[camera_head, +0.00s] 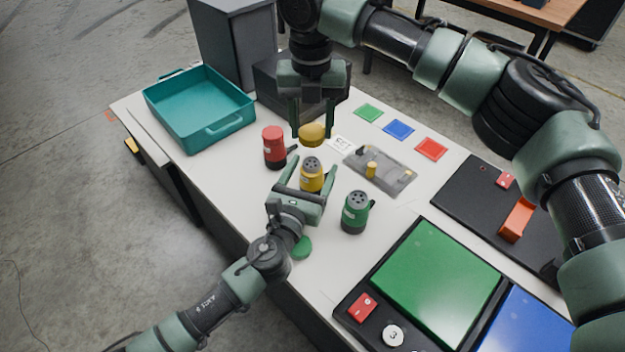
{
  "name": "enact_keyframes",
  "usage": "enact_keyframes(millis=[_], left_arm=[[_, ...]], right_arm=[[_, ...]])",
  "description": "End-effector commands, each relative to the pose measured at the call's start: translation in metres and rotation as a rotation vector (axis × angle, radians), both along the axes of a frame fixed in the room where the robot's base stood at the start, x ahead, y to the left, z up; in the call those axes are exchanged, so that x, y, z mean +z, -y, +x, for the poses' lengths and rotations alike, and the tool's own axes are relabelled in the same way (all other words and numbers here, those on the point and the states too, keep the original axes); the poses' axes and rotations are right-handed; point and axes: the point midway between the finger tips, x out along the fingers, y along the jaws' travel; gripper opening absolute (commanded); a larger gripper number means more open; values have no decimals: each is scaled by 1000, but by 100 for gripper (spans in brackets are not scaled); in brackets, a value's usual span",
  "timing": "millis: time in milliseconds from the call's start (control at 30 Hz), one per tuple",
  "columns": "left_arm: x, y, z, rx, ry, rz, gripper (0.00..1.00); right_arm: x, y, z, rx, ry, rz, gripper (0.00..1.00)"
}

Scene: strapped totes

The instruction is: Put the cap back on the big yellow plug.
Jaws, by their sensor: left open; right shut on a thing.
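The big yellow plug (312,182) stands upright on the white table, its dark top with holes uncovered. My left gripper (309,170) is open, with its fingers on either side of the yellow plug; I cannot tell if they touch it. My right gripper (312,127) is shut on the yellow cap (312,139). It points down and holds the cap above and slightly behind the plug, apart from it.
A red plug (273,142) stands close on the left, a green plug (355,214) on the right. A green cap (302,248) lies near the front edge. A grey tray (395,182) holds a small yellow piece (371,168). A teal tote (190,128) is at back left.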

Motion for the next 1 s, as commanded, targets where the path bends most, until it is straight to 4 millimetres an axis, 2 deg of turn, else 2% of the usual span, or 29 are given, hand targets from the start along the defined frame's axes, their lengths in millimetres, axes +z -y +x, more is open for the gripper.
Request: enact_keyframes(millis=[133, 300, 400, 567, 800, 1000], left_arm=[[0, 0, 0, 0, 0, 0, 72], [0, 0, 0, 0, 0, 0, 24], [0, 0, 0, 0, 0, 0, 0], [0, 0, 0, 1, 0, 0, 0], [0, 0, 0, 1, 0, 1, 0], [0, 0, 0, 1, 0, 1, 0]], right_arm=[[0, 0, 0, 0, 0, 0, 10], [0, 0, 0, 0, 0, 0, 10], [0, 0, 0, 0, 0, 0, 10], [-2, 0, 0, 0, -1, 0, 10], [-35, 0, -1, 0, -6, 1, 10], [-49, 0, 0, 0, -3, 0, 10]])
